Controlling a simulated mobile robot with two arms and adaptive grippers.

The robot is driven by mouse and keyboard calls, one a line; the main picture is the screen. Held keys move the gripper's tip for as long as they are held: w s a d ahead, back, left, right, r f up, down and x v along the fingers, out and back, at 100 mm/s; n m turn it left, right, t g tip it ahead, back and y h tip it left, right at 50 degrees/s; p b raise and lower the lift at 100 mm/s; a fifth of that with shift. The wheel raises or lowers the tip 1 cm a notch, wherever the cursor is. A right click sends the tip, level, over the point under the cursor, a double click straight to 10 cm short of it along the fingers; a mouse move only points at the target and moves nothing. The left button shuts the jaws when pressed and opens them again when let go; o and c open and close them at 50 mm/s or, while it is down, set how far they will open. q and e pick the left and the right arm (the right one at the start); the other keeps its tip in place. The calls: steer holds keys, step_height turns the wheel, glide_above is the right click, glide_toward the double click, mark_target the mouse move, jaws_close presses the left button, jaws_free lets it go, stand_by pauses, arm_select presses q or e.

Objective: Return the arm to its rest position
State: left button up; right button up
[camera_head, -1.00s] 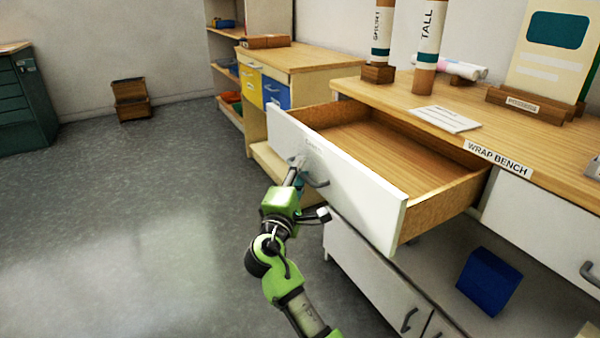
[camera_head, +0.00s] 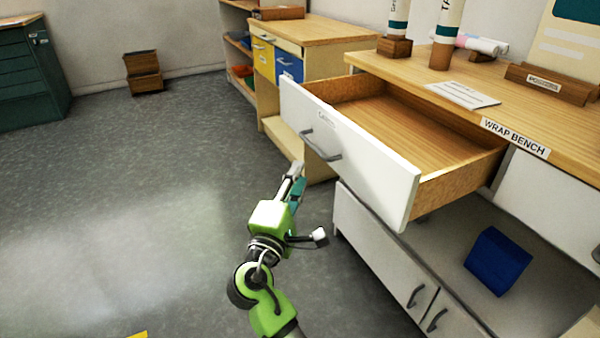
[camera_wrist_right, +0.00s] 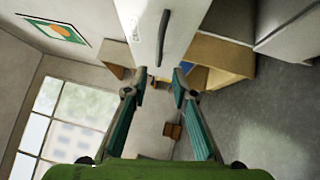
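My right gripper (camera_head: 295,178) is in front of the open drawer, below and left of its dark handle (camera_head: 320,146), with a gap between them. In the right wrist view my right gripper (camera_wrist_right: 157,90) has its two teal-padded fingers spread apart with nothing between them. The handle (camera_wrist_right: 163,38) lies beyond the fingertips there, on the white drawer front (camera_wrist_right: 145,20). The drawer (camera_head: 400,125) is pulled out of the wrap bench and its wooden inside looks empty. My left gripper is not in view.
The wrap bench top (camera_head: 420,75) carries a card, upright rolls and a sign holder. A blue box (camera_head: 497,260) sits on the shelf below the drawer. A smaller desk (camera_head: 320,32) stands behind. Grey floor (camera_head: 130,200) to the left is clear.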

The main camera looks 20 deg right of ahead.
stand_by(0.3)
